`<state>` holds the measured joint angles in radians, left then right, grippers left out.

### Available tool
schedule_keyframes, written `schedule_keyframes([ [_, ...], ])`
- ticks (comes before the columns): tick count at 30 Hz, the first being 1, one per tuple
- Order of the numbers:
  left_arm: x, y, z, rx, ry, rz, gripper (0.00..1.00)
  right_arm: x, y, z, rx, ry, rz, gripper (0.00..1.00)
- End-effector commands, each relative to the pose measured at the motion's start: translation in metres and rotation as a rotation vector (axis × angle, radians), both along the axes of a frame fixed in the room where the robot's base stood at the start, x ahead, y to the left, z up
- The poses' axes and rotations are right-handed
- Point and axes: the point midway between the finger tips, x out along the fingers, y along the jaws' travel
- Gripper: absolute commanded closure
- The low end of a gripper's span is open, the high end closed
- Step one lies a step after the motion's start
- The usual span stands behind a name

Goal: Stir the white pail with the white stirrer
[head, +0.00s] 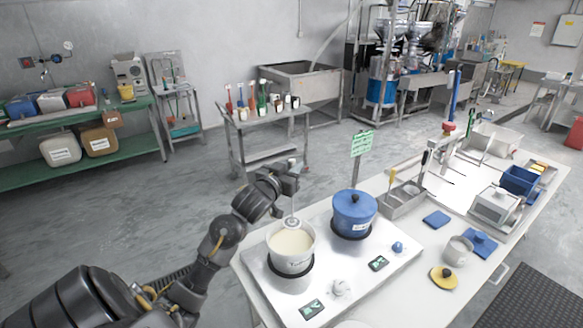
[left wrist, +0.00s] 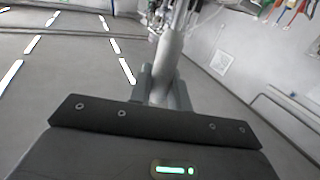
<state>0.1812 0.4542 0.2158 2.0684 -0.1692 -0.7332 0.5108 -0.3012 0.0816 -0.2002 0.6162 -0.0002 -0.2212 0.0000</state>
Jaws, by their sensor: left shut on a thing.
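The white pail (head: 291,262) stands upright on a dark round plate on the white two-plate cooker (head: 335,285), filled with a cream-coloured mass. My left gripper (head: 292,178) is above the pail and shut on the white stirrer (head: 291,212), which hangs down with its round head at the mass near the pail's back rim. I cannot tell how deep the head sits. In the left wrist view the white stirrer (left wrist: 168,55) stands between the grey fingers of my left gripper (left wrist: 162,88). My right gripper is not in view.
A blue lidded pot (head: 354,213) stands right of the pail, close by. A green sign (head: 361,143) rises behind it. A steel tray (head: 404,198) with tools, a small white pot (head: 458,250) and a yellow lid (head: 443,277) are further right on the table.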

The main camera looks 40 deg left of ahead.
Motion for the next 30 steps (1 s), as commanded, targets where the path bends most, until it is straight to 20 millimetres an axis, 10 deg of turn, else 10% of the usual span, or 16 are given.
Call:
schedule_keyframes([
  [5,0.0,-0.001,-0.022,0.001,-0.002,-0.001,1.0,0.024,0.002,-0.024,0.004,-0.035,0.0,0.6],
  [15,0.0,-0.001,-0.052,0.0,0.0,-0.002,1.0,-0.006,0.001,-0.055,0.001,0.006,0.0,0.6],
  [30,0.0,-0.001,-0.106,0.0,0.0,-0.001,1.0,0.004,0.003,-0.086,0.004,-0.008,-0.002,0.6],
])
